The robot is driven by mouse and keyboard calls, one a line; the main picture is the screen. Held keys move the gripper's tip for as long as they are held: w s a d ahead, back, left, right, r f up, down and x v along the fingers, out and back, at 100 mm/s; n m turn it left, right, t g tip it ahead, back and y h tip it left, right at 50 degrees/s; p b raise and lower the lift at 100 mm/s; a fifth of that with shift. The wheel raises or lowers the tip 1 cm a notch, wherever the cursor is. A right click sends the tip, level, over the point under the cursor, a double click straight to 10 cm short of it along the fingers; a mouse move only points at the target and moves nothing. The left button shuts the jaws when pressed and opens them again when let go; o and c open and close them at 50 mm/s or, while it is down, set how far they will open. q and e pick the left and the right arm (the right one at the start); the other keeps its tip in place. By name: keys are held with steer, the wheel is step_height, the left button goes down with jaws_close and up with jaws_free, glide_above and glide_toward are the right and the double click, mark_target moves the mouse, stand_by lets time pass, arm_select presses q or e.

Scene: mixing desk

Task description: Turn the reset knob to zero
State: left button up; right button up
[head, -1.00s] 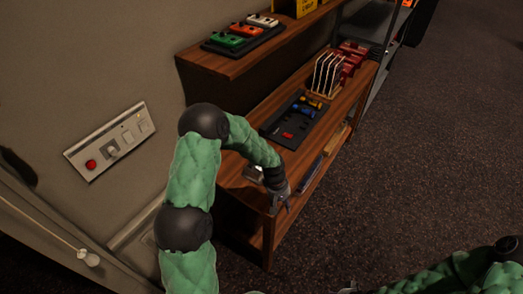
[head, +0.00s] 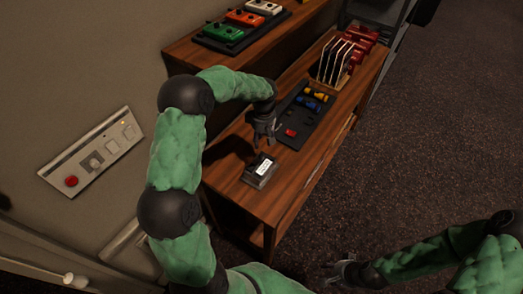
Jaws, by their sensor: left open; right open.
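No knob is clearly labelled as the reset knob at this size. A small dark box (head: 257,181) with a white label sits on the near end of the lower wooden shelf; I cannot make out a knob or its setting. The wall panel (head: 77,161) at left carries a red button (head: 71,181), a grey knob-like part (head: 95,162) and pale switches. My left gripper (head: 265,140) is open, pointing down over the shelf just behind the box, apart from it. My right gripper (head: 334,272) is open and low at the bottom, away from the shelf.
A black tray (head: 296,139) with red, yellow and blue pieces lies just right of my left gripper. A rack (head: 325,83) of upright plates stands farther back. Colored pedals (head: 244,19) sit on the upper shelf (head: 195,56). Dark floor at right is clear.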

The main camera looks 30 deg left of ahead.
mark_target(261, 155)
arm_select(q)
step_height(261, 155, down, 9)
steer(key=shift+a+b, duration=0.1)
steer(key=shift+b, duration=0.2)
steer(key=shift+s, duration=0.1)
jaws_close()
